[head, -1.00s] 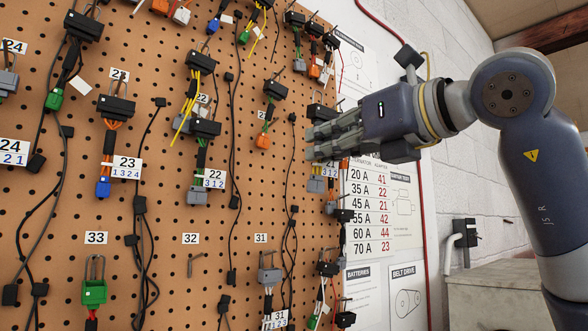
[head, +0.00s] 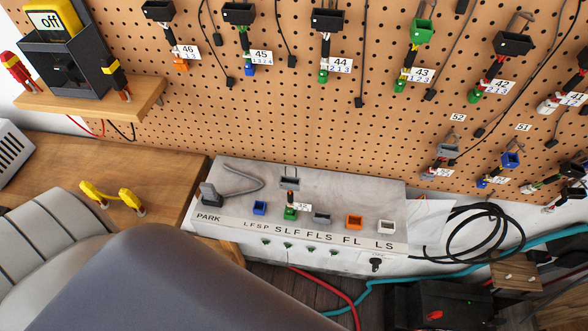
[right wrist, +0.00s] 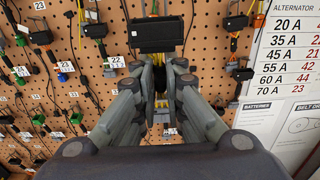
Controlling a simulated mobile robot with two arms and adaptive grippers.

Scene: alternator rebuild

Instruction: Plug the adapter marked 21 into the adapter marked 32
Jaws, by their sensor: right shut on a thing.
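In the right wrist view my right gripper (right wrist: 160,83) is shut on a hanging adapter, around the stretch below its wide black connector (right wrist: 155,35). Yellow wires show between the fingers. The adapter's number is not readable and its lower end is mostly hidden. In the head view a green connector (head: 290,213) stands upright in the grey test box (head: 345,190), with a dark and red lead on top and a small white tag. I cannot read that tag surely; it may be the adapter marked 32. My left gripper is not in view.
The pegboard (head: 300,110) holds several hanging adapters. A meter (head: 55,30) sits on a shelf at left. In the wrist view, neighbouring adapters hang close on both sides.

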